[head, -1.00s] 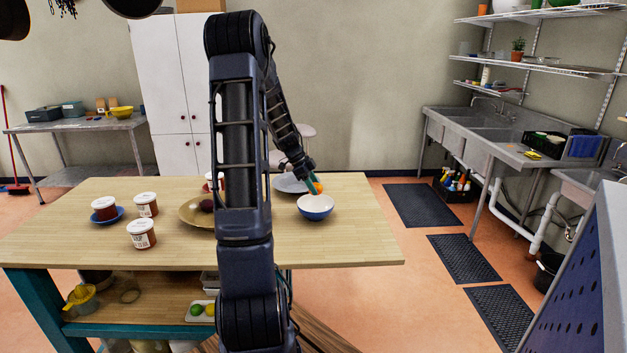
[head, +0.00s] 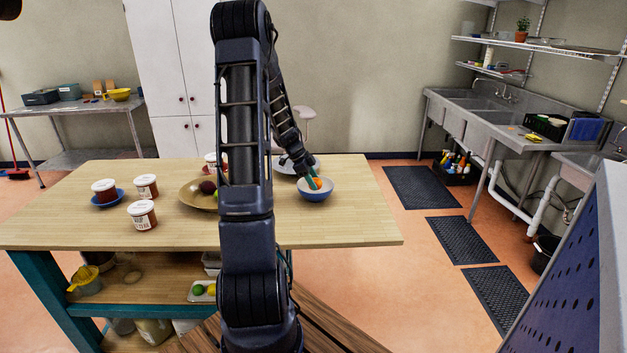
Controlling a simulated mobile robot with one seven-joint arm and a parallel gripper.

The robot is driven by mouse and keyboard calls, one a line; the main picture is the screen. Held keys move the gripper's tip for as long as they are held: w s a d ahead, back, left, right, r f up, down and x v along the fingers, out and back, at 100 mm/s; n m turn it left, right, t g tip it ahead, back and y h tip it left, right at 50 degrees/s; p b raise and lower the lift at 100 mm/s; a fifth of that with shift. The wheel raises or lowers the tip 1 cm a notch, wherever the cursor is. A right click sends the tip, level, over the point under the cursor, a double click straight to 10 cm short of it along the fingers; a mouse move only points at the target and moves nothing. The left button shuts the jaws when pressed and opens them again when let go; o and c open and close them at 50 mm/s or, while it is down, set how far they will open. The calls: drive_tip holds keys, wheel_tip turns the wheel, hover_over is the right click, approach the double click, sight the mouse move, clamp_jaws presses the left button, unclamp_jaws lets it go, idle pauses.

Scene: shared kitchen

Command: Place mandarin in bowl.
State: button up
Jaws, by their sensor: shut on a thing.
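The bowl (head: 318,192), blue outside and pale inside, stands upright near the right end of the wooden table. The small orange mandarin (head: 317,183) shows at the bowl's opening. Whether the mandarin touches the bowl's bottom cannot be told. My arm hides part of the table's middle.
A grey plate (head: 285,167) lies just behind the bowl. A tan dish (head: 192,198) with dark and green fruit is left of my arm. Several labelled jars (head: 142,214) stand further left. The table (head: 345,225) is clear in front of the bowl.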

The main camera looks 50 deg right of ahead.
drive_tip(key=o, duration=1)
drive_tip(key=shift+o, duration=0.2)
drive_tip(key=shift+r, duration=3.5)
